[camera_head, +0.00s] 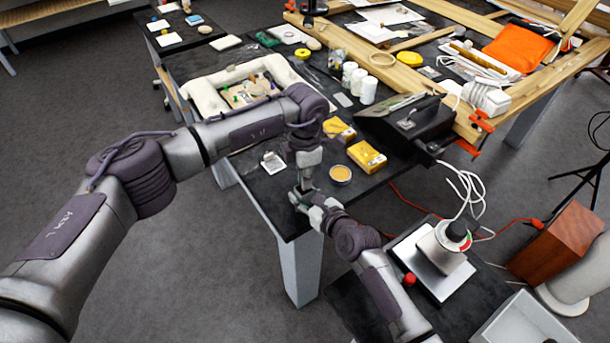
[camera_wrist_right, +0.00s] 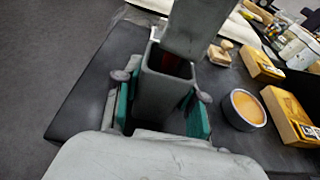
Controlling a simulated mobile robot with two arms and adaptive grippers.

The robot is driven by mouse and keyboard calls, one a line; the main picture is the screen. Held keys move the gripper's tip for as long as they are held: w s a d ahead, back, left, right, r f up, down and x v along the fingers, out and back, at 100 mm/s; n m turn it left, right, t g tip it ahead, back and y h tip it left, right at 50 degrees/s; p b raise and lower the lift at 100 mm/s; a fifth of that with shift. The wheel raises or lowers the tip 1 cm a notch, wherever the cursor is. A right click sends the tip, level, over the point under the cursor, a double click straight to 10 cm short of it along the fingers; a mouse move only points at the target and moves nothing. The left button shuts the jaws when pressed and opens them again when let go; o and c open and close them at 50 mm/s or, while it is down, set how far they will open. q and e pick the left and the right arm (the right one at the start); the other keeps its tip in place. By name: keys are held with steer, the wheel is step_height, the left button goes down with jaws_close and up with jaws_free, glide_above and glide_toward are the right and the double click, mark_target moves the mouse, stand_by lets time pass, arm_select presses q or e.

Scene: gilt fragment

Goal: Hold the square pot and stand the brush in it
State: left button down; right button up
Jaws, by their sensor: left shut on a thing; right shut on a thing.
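The square pot (camera_wrist_right: 160,95) is a dark grey, open-topped box, upright at the table corner in the right wrist view. My right gripper (camera_wrist_right: 162,108) is shut on it, with teal pads on opposite sides. A dark red patch shows inside its mouth; I cannot tell what it is. My left gripper (camera_head: 306,178) comes down from above, directly over the pot and close to its rim. It is shut, and the brush in it is hidden by the gripper and pot. In the head view my right gripper (camera_head: 308,202) is just below the left one, and the pot is mostly hidden.
A round tin of yellow material (camera_head: 340,174) and yellow boxes (camera_head: 366,156) stand just right of the grippers. A small white tile (camera_head: 272,162) lies to the left. A black case (camera_head: 408,120) is farther right. The table's front edge is close by.

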arm_select(q)
steer(key=shift+f, duration=0.6)
stand_by(0.5)
steer(key=c, duration=1.5)
jaws_free()
steer(key=shift+c, duration=0.2)
steer(key=o, duration=0.6)
steer(key=shift+c, duration=0.2)
steer(key=shift+r, duration=3)
